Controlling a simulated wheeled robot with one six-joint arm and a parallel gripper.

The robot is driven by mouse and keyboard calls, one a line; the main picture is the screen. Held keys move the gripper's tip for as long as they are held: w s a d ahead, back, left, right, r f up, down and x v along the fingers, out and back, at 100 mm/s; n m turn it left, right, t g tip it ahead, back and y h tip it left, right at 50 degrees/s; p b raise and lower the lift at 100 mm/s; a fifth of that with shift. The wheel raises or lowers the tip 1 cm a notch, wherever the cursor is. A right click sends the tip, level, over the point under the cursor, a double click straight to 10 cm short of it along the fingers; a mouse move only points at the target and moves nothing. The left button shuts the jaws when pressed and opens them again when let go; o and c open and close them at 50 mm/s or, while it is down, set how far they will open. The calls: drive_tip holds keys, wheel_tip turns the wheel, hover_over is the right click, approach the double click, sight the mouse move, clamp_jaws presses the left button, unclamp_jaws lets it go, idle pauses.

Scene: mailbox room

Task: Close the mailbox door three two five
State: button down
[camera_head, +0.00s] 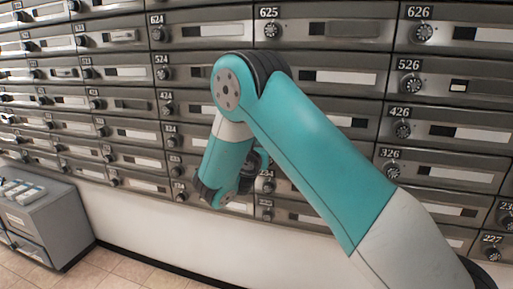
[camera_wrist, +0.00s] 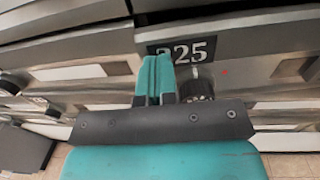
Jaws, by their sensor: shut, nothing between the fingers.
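In the wrist view, a grey mailbox door (camera_wrist: 235,62) carries a black number plate (camera_wrist: 200,50) whose last two digits read 25; the first digit is partly covered. Its dark round knob (camera_wrist: 198,86) sits just below the plate. My gripper (camera_wrist: 157,62) is shut and empty, with its teal fingers in front of the plate, left of the knob. I cannot tell whether the fingertips touch the door, or whether the door is fully flush. In the head view, door 325 and the gripper are hidden behind my teal arm.
Rows of grey mailboxes fill the wall, with door 625 (camera_head: 320,28) above and door 326 (camera_head: 430,182) to the right. A grey cabinet (camera_head: 50,225) stands on the tiled floor at the lower left. The white wall below the boxes is bare.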

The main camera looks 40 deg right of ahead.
drive_tip(key=p+x, duration=0.1)
drive_tip(key=x, duration=0.1)
drive_tip(key=p+x, duration=0.1)
drive_tip(key=p, duration=0.1)
drive_tip(key=shift+w+d+r, duration=0.2)
drive_tip(key=shift+w+d, duration=0.05)
drive_tip(key=shift+w, duration=0.1)
drive_tip(key=shift+d, duration=0.1)
drive_tip(key=w+a+b+v, duration=0.1)
drive_tip(key=b+v, duration=0.8)
drive_tip(key=v, duration=0.5)
drive_tip(key=shift+s+a+f+b, duration=0.15)
drive_tip(key=shift+a+f+b, duration=0.05)
drive_tip(key=shift+a+b, duration=0.1)
